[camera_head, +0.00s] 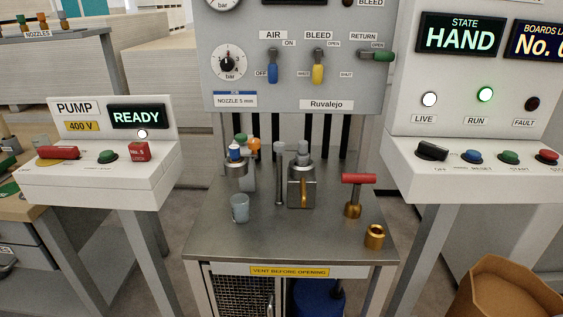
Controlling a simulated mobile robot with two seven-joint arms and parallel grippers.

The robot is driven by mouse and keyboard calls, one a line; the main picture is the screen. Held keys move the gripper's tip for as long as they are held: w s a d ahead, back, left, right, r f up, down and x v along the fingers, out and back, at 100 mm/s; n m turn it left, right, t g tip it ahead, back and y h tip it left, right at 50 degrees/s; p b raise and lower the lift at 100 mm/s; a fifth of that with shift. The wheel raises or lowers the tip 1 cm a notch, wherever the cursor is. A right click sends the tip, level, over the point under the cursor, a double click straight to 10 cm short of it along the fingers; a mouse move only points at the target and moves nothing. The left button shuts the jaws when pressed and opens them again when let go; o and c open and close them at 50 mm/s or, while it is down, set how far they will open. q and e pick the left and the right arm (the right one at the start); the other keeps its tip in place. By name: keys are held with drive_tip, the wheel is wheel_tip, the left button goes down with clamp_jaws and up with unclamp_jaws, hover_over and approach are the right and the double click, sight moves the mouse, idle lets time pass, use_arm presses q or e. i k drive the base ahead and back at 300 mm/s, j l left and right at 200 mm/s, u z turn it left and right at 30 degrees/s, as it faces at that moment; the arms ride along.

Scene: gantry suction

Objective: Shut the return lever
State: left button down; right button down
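The return lever (379,55) has a green handle and sits at the right edge of the grey panel (225,22), below the RETURN label. Its handle lies horizontal, pointing right, just under the small OPEN label; a SHUT label is lower left of it. Beside it, the yellow bleed lever (318,74) and the blue air lever (272,73) both hang straight down. Neither of my grippers shows in the head view.
Below the panel is a metal table (250,243) with a cup (239,208), a metal block (302,190), a red-handled tool (358,180) and a brass piece (374,237). A pump box (100,178) stands left. A control console (455,185) stands close right of the lever.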

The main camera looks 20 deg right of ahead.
sight(378, 55)
drive_tip(key=z, duration=1.35)
drive_tip(key=i+l, duration=0.1)
drive_tip(key=l, duration=0.45)
drive_tip(key=i+l, duration=0.1)
drive_tip(key=l, duration=0.95)
drive_tip(key=i+l, duration=0.15)
drive_tip(key=l, duration=0.4)
